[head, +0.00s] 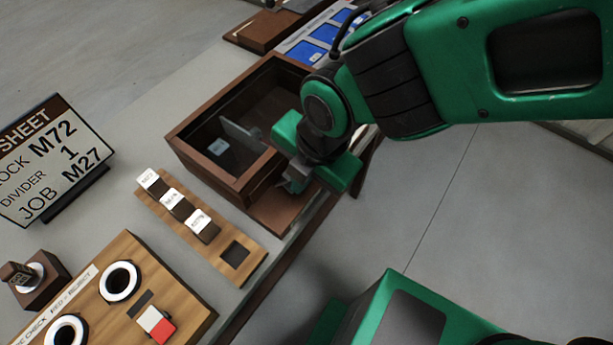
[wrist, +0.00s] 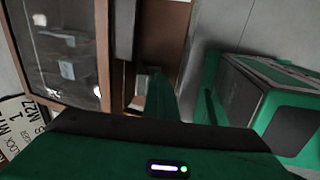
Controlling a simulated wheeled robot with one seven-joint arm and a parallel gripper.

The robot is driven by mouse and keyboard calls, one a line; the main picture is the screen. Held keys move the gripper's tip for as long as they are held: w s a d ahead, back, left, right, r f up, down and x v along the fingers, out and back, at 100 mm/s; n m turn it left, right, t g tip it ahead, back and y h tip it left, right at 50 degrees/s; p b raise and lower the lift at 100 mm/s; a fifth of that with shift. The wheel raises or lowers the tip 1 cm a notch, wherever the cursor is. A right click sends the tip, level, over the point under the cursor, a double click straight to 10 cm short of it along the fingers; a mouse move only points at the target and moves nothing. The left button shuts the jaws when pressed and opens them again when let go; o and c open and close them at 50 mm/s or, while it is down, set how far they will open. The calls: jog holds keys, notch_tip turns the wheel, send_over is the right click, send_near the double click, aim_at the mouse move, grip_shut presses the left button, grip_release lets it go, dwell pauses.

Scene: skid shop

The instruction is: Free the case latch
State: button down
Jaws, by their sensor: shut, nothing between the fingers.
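The case (head: 200,170) is a dark brown wooden box with a glass-like top, on the bench left of my gripper. A pale plate and a small light block show inside it. My gripper (head: 293,183) is shut and empty, low at the case's near right side. In the wrist view the case frame (wrist: 104,60) is at the left, and my green gripper finger (wrist: 159,98) points at the brown surface beside it. A small pale piece shows by the fingertip; I cannot tell whether it is the latch. The latch is not clearly visible, and contact cannot be told.
A wooden rack (head: 165,212) with several labelled blocks and one empty square hole lies left of the case. A gauge board (head: 185,290), a small stamp-like piece (head: 38,280) and a job sheet (head: 55,160) are further left. Blue trays (head: 305,50) stand behind. The bench edge is close.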

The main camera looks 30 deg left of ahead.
jog(key=d+r, duration=0.7)
jog(key=r, duration=0.5)
jog(key=shift+s+d, duration=0.25)
jog(key=shift+f, duration=0.1)
